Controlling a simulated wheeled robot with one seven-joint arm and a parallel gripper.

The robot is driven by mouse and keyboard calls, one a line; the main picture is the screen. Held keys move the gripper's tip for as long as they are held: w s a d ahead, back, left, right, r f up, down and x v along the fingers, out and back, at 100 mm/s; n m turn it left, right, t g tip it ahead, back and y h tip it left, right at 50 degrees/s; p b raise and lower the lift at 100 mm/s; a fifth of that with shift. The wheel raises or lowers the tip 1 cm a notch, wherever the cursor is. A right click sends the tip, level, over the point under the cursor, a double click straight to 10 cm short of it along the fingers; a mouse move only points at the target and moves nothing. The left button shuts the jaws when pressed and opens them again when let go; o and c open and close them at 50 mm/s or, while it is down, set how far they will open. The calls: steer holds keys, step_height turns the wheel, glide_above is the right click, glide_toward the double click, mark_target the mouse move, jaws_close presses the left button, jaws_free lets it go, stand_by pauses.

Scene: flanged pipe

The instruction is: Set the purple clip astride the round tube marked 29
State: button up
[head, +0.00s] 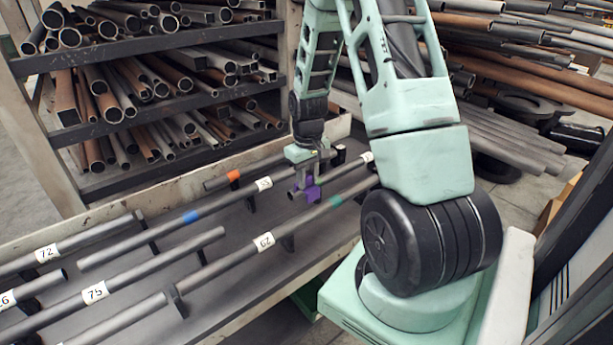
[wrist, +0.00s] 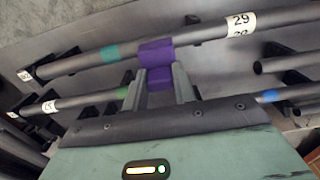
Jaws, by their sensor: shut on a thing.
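The purple clip (head: 312,188) is held between the fingers of my gripper (head: 305,176). In the wrist view the clip (wrist: 155,54) sits at the tips of the two fingers (wrist: 166,86) and covers part of the round tube marked 29 (wrist: 205,34), between its label and a green band. In the head view this tube (head: 225,261) shows its label upside down. There the clip appears above and behind the tube's line, so it looks apart from it. The clip's opening is not clearly visible.
Several parallel tubes lie on black supports on the grey bench. A tube with an orange band (head: 233,175) and one with a blue band (head: 190,216) lie behind. A short tube marked 75 (head: 95,292) is at left. A loaded pipe rack (head: 150,40) stands behind.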

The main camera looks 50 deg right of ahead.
mark_target(308, 186)
step_height(308, 186, down, 5)
steer(key=b, duration=0.3)
steer(key=shift+r+b, duration=0.2)
steer(key=shift+b, duration=0.1)
steer(key=shift+f+b, duration=1.05)
steer(key=shift+f, duration=0.8)
steer(key=shift+s, duration=0.15)
steer(key=shift+f, duration=0.55)
steer(key=o, duration=1.1)
step_height(308, 186, up, 18)
steer(key=shift+f, duration=0.25)
